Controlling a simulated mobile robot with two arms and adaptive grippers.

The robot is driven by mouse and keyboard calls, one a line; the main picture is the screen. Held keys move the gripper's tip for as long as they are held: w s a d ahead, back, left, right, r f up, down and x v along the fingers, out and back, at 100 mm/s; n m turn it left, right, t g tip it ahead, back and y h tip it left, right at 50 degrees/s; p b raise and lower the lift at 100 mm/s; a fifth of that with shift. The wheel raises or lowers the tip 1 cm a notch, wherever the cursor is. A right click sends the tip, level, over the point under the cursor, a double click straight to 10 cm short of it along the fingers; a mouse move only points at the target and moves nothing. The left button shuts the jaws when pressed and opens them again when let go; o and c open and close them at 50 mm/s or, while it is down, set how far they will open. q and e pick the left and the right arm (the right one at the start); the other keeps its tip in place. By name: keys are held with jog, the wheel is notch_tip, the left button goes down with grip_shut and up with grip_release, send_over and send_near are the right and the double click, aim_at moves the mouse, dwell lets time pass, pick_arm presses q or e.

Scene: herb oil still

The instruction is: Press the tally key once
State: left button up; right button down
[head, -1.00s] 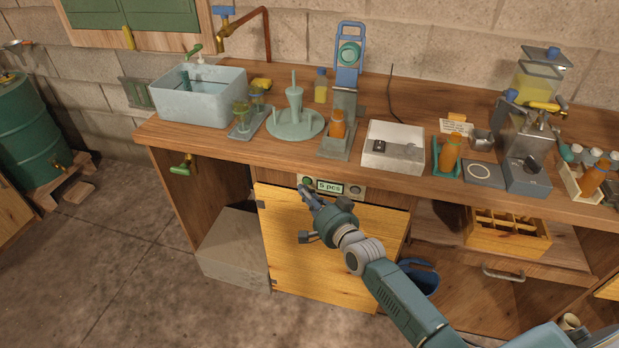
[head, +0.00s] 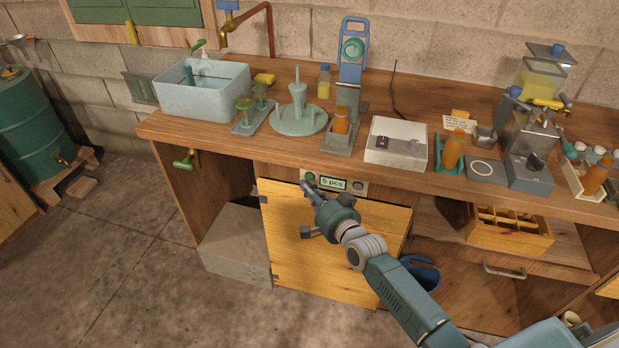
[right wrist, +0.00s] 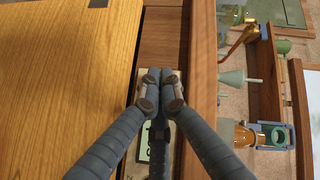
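The tally panel (head: 345,191) is a pale strip on the counter front, above a yellow wooden door. Its display (head: 333,183) reads "5 pcs". A green round key (head: 310,177) sits at the panel's left end and a grey round knob (head: 358,187) at its right end. My right gripper (head: 305,187) is just below and in front of the green key; I cannot tell if it touches. In the right wrist view its fingertips (right wrist: 160,78) are together, empty, over the panel; they hide the key there. My left gripper is not in view.
The yellow door (head: 290,235) is directly beneath the panel. The wooden counter (head: 225,143) overhangs it and holds a grey basin (head: 203,95), a green stand (head: 299,119), a white box (head: 396,144) and several bottles. A green tap (head: 186,160) sticks out at the left.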

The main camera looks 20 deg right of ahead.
dwell(0.4)
jog(key=shift+w+d, duration=0.25)
jog(key=shift+w, duration=0.1)
jog(key=shift+w+d+b, duration=0.2)
jog(key=shift+w+b, duration=0.1)
jog(key=shift+b, duration=0.15)
dwell(0.5)
jog(key=shift+s, duration=0.1)
jog(key=shift+s+a+p, duration=0.45)
jog(key=shift+s+p, duration=0.1)
jog(key=shift+p, duration=0.1)
jog(key=s+a+p, duration=0.2)
jog(key=s+p, duration=0.1)
jog(key=s, duration=0.1)
jog(key=shift+s+a, duration=0.1)
jog(key=shift+a, duration=0.3)
